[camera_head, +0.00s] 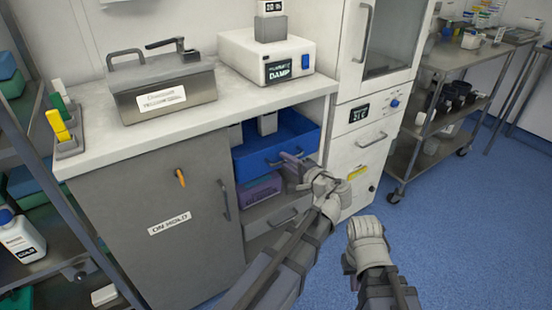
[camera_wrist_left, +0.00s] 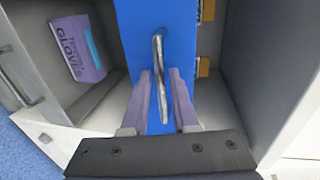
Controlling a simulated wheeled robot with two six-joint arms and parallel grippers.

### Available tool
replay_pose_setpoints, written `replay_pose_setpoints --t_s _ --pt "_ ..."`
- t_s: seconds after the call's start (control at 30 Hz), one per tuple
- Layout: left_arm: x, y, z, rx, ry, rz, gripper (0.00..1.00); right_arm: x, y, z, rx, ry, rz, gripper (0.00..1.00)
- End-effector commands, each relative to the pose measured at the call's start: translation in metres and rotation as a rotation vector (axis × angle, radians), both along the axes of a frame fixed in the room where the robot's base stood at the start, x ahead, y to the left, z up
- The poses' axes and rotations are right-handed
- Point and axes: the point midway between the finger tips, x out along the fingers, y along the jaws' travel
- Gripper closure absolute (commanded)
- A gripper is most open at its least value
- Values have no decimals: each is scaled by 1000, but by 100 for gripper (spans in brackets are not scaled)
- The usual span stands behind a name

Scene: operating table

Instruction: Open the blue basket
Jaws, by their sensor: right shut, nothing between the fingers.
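The blue basket (camera_head: 255,161) sits in the upper bay of the cabinet, below the counter; part of its inside shows above its front. In the left wrist view its blue front (camera_wrist_left: 180,35) fills the middle, with a metal bar handle (camera_wrist_left: 158,50) on it. My left gripper (camera_head: 288,160) is at the basket's front. In the left wrist view its two purple fingers (camera_wrist_left: 162,78) stand apart, one on each side of the handle; I cannot tell whether they touch it. My right gripper (camera_head: 362,226) is shut and empty, away from the basket at the lower right.
A purple glove box (camera_head: 259,189) lies on the shelf below, also in the left wrist view (camera_wrist_left: 78,48). A grey drawer (camera_head: 270,216) is under it. A grey door (camera_head: 150,215) is left, a white cabinet (camera_head: 350,185) right. Blue floor (camera_head: 450,230) is clear at the right.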

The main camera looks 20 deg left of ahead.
Motion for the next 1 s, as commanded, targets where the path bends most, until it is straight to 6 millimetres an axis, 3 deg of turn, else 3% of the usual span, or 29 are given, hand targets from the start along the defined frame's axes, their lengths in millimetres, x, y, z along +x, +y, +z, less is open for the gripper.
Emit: replay_pose_setpoints --t_s 0.33,0.6,1.0 --pt "2 -2 -2 0 0 -1 73 0 0 -2 0 0 0 100" --pt "2 -1 -2 0 0 -1 100 0 0 -2 0 0 0 100" --pt "2 -1 -2 -1 1 0 100 0 0 -2 0 0 0 100"
